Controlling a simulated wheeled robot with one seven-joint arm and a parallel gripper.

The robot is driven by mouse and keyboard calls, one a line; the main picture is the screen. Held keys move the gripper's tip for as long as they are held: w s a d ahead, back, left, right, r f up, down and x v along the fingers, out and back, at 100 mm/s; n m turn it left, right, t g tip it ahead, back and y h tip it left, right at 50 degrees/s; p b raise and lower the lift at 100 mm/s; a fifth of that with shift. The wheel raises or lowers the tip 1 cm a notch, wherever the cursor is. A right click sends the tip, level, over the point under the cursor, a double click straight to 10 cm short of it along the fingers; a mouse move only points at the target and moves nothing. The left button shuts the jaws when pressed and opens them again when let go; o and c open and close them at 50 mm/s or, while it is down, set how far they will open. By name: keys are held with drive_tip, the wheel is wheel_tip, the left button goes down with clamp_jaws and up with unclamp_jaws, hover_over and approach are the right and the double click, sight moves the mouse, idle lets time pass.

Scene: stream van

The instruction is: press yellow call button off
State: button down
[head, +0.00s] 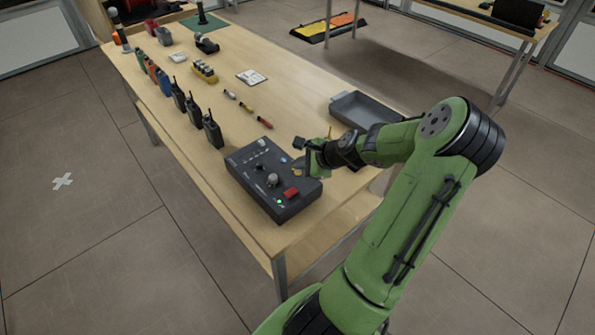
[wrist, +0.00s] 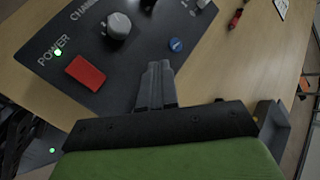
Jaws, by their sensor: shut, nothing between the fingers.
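The dark control box (head: 258,190) sits on the near end of the wooden table, and its panel fills the upper left of the wrist view (wrist: 120,70). It carries a red button (head: 291,193), a lit green power light (head: 279,201), a channel knob (wrist: 117,26) and a blue button (wrist: 176,45). My gripper (head: 302,166) is shut and empty, its fingertips (wrist: 158,66) over the panel beside the blue button. In the head view a small yellowish spot (head: 297,172) shows by the fingers. The yellow call button is not clear in the wrist view; the fingers may hide it.
A grey tray (head: 362,112) stands on the table behind my gripper. Several radios (head: 213,130) line the left table edge. Small markers (head: 246,107) lie behind the box. The tabletop between the radios and the markers is mostly clear.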

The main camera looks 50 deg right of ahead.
sight(300, 174)
idle(0.3)
drive_tip(key=shift+f, duration=0.45)
drive_tip(key=shift+f, duration=0.2)
idle(0.3)
drive_tip(key=shift+r+p, duration=0.65)
drive_tip(key=shift+r, duration=0.1)
wheel_tip(300, 174, up, 6)
drive_tip(key=p, duration=0.6)
